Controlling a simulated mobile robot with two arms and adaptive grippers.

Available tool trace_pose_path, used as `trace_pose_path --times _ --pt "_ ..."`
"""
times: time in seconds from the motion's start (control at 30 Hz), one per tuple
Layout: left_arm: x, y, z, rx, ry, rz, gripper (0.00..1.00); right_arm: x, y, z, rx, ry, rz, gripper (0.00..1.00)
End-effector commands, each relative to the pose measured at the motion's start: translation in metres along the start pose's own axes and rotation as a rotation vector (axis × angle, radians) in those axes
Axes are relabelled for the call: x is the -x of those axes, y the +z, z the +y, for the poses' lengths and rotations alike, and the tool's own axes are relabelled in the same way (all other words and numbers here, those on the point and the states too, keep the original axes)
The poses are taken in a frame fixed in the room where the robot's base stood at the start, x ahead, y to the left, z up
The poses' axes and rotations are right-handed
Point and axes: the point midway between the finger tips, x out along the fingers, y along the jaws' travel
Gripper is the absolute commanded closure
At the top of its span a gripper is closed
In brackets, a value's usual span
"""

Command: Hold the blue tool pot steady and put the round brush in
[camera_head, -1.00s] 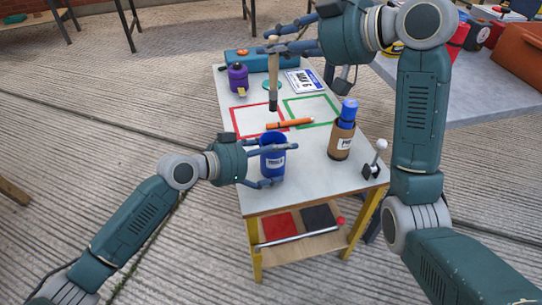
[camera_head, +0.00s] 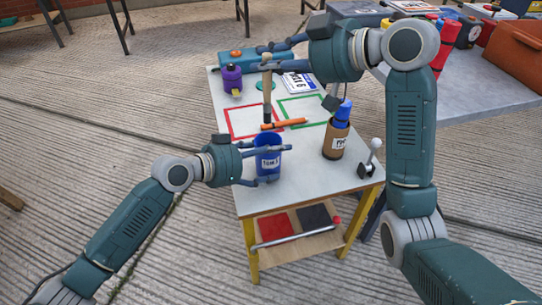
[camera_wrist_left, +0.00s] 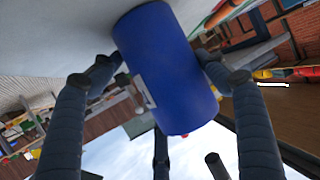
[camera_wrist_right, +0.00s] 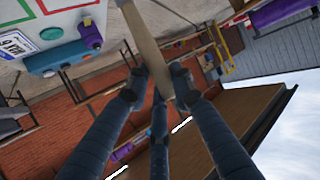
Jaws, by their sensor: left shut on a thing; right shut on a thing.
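The blue tool pot (camera_head: 268,160) with a white label stands upright on the small table. My left gripper (camera_head: 270,165) is shut around the pot from the left; the left wrist view shows the blue pot (camera_wrist_left: 168,70) between its fingers. My right gripper (camera_head: 264,62) is shut on the light wooden handle of the round brush (camera_head: 267,88). The brush hangs upright with its dark end down, above the table and behind the pot's mouth in the head view. The handle (camera_wrist_right: 146,40) also shows between the fingers in the right wrist view. The pot's inside is mostly hidden.
An orange marker-like stick (camera_head: 285,124) lies across the red and green frames. A brown pot with a blue bottle (camera_head: 336,140) stands right, near a small lever (camera_head: 370,158). A purple bottle (camera_head: 232,80) and teal box (camera_head: 238,56) are at the back.

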Motion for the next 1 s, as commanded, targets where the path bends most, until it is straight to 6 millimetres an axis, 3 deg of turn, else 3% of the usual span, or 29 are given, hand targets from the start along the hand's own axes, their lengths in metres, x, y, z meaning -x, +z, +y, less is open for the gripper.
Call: trace_pose_path --times 1.0 --pt "0.000 0.002 0.000 0.000 0.000 -0.003 0.63 -0.028 0.067 0.000 -0.001 0.000 -0.002 1.00"
